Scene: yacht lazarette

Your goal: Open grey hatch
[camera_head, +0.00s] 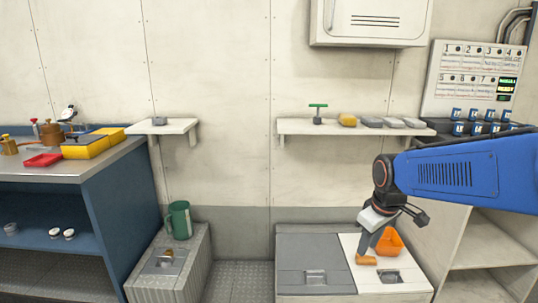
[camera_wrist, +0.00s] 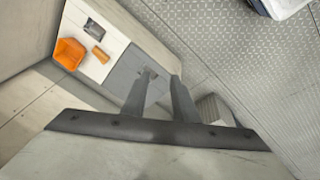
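The grey hatch (camera_head: 315,250) is the left half of the low locker top by the back wall. It lies flat and closed, with a recessed handle (camera_head: 315,277) near its front edge. In the wrist view the grey hatch (camera_wrist: 122,75) lies beyond my fingers, and its handle (camera_wrist: 148,72) shows near the left fingertip. My gripper (camera_wrist: 160,88) is open, with an empty gap between its fingers. In the head view my gripper (camera_head: 366,243) hangs above the white half of the locker, right of the grey hatch.
The white hatch (camera_head: 350,245) beside it carries an orange bin (camera_head: 390,242) and a small orange block (camera_head: 366,260). A green mug (camera_head: 180,220) stands on a box at left. Shelves hang above; floor between the box and locker is clear.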

